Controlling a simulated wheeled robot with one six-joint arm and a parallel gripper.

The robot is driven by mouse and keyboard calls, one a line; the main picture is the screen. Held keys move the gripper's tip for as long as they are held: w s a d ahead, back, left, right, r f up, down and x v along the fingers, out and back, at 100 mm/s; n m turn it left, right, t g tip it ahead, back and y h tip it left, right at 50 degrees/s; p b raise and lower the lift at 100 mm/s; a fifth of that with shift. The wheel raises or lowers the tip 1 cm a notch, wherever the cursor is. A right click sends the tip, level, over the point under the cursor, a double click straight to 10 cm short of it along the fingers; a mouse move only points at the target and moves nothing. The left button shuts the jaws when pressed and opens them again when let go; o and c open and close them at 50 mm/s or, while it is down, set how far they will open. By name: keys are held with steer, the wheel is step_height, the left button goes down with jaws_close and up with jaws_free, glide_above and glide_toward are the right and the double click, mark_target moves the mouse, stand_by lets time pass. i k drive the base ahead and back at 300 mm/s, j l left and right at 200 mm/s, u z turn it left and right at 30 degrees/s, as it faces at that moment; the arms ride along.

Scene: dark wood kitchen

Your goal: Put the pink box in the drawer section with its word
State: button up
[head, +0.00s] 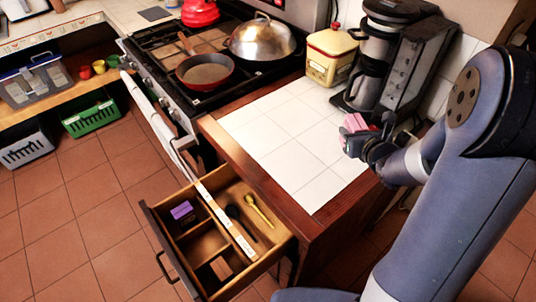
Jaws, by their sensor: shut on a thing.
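My gripper (357,134) is shut on the pink box (355,121) and holds it near the white-tiled counter, in front of the coffee machine. The gripper's dark body hides part of the box, and its exact height above the counter is hard to tell. The wooden drawer (155,222) is pulled open at the lower left, below the counter. Dividers split it into sections. A purple box (182,211) sits in a left section; a dark spoon (240,222) and a yellow spoon (258,210) lie in the right section. A white strip (226,219) carries markings too small to read.
The tiled counter (285,140) is mostly clear. A coffee machine (385,65) and a yellow canister (331,55) stand at its back. The stove (150,50) holds a red pan (204,72) and a domed lid (262,40). Floor left of the drawer is free.

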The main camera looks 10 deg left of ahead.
mark_target(198, 253)
steer(key=l+u, duration=0.15)
steer(key=u, duration=0.25)
steer(key=l+u, duration=0.15)
steer(key=u, duration=0.2)
steer(key=l+u, duration=0.15)
steer(key=u, duration=0.25)
steer(key=i, duration=0.05)
